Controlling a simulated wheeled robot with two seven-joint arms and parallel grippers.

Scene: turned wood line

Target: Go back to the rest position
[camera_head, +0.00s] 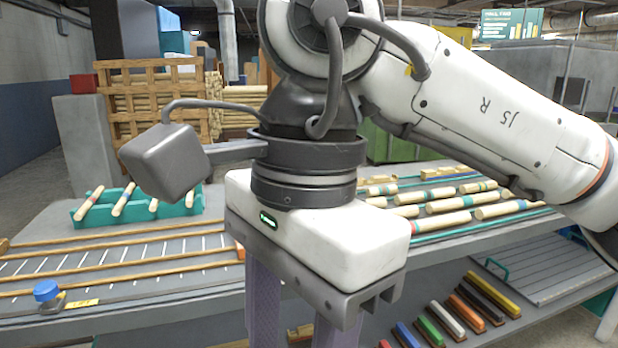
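My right arm comes in from the right, and its wrist fills the middle of the head view. My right gripper (298,318) hangs pointing down in front of the bench edge. Its two pale purple fingers stand apart with a gap between them, and nothing shows held in the part I can see. The fingertips run out of the bottom of the picture. My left gripper is not in view.
The grey bench (40,225) carries a teal rack (180,221) with turned rods, a ruled wooden rail board (130,262), a blue-capped item (47,290) and striped rods (455,201) at right. Several coloured bars (447,321) lie lower, beside a grey ribbed panel (545,266).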

